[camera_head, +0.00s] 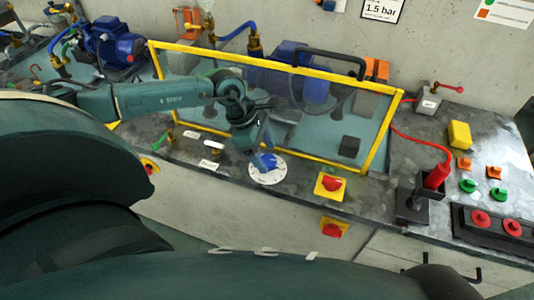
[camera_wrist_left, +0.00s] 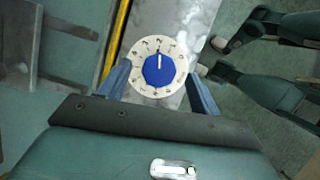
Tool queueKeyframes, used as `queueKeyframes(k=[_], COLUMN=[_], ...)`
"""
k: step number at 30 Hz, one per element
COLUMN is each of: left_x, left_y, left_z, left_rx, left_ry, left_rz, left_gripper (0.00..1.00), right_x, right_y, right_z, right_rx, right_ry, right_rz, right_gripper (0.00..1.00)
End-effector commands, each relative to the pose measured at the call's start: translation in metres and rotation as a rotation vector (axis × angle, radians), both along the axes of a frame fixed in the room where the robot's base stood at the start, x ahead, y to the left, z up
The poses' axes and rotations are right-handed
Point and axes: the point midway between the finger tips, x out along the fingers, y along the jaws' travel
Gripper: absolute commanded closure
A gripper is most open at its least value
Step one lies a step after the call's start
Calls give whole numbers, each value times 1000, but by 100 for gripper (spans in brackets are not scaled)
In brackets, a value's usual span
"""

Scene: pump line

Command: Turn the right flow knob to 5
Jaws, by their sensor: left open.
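The blue flow knob (camera_head: 268,160) sits on a round white dial (camera_head: 270,179) at the bench's front edge, in front of the yellow-framed clear panel. In the left wrist view the knob (camera_wrist_left: 158,71) has a white pointer line directed towards the top of the picture. Numbers ring the dial (camera_wrist_left: 143,88), too small to read surely. My left gripper (camera_head: 263,148) is over the knob. Its open fingers (camera_wrist_left: 160,86) show on both sides of the dial, with a gap to the knob; their height above it is unclear. My right gripper is not in view.
The yellow frame (camera_head: 380,143) stands close behind the dial. A red knob on a yellow plate (camera_head: 330,186) is to its right. White labels (camera_head: 209,164) and a green handle (camera_head: 162,139) lie to its left. A red-handled black device (camera_head: 413,205) stands further right.

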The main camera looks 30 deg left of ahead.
Motion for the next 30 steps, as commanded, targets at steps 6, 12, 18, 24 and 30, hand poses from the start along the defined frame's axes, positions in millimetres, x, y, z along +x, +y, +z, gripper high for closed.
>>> queueKeyframes(k=[6, 12, 18, 24, 30], left_x=[3, 3, 3, 3, 3], left_y=[-6, -7, -7, -6, -6], left_z=[-16, -18, -17, -17, -17], left_rx=[0, 0, 0, 0, 0], left_ry=[-1, -1, -1, -1, -1], left_rz=[0, 0, 0, 0, 0], left_gripper=[36, 36, 45, 62, 78], right_x=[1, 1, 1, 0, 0], right_y=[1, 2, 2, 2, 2], right_z=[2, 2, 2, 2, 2], right_rx=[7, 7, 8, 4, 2], right_ry=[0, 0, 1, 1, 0], right_rz=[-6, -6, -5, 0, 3], right_gripper=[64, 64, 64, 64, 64])
